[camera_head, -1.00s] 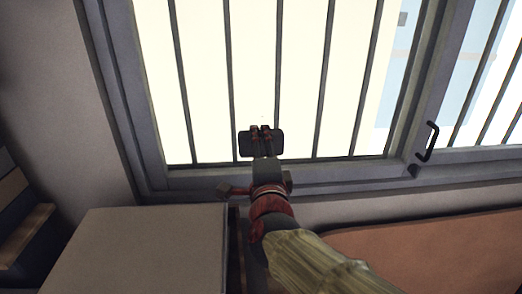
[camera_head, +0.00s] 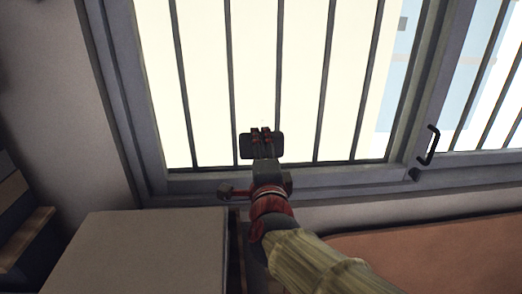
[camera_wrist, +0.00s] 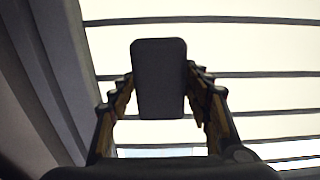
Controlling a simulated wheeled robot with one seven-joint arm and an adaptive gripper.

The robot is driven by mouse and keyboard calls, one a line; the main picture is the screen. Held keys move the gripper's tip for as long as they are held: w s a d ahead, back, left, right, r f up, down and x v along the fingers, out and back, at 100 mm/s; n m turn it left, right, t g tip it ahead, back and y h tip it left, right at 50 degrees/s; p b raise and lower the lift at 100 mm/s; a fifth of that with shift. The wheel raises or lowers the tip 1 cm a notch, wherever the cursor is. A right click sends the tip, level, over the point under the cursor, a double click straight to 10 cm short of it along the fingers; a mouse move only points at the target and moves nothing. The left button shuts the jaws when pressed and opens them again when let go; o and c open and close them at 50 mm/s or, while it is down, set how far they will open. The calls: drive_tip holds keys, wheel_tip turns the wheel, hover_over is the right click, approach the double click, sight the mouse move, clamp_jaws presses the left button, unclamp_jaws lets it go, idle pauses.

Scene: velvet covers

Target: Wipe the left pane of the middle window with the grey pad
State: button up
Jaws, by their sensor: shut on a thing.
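The grey pad (camera_head: 247,146) is a dark rounded block in front of the lower part of a bright window pane (camera_head: 205,85). My gripper (camera_head: 262,137) is shut on the pad. In the wrist view the pad (camera_wrist: 159,80) sits upright between the two fingers of my gripper (camera_wrist: 160,95). Dark vertical bars cross the pane. I cannot tell whether the pad touches the glass. Part of the pad is hidden by the fingers in the head view.
A grey window frame (camera_head: 345,178) runs below and beside the pane. A black handle (camera_head: 430,146) sits on the frame at the right. A pale box-like surface (camera_head: 140,255) lies at lower left and a reddish-brown surface (camera_head: 440,250) at lower right. Dark shelves (camera_head: 25,225) stand at far left.

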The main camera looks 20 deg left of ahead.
sight(277, 148)
drive_tip(key=shift+w+a, duration=0.3)
drive_tip(key=shift+w, duration=0.3)
drive_tip(key=shift+b, duration=0.35)
drive_tip(key=d+b, duration=0.1)
drive_tip(key=w+d+b, duration=0.1)
drive_tip(key=shift+w+d+f+b, duration=0.1)
drive_tip(key=shift+d+b, duration=0.15)
drive_tip(key=shift+b, duration=0.1)
drive_tip(key=shift+w+d+b, duration=0.25)
drive_tip(key=shift+d+b, duration=0.3)
drive_tip(key=shift+w, duration=0.1)
drive_tip(key=shift+a, duration=0.1)
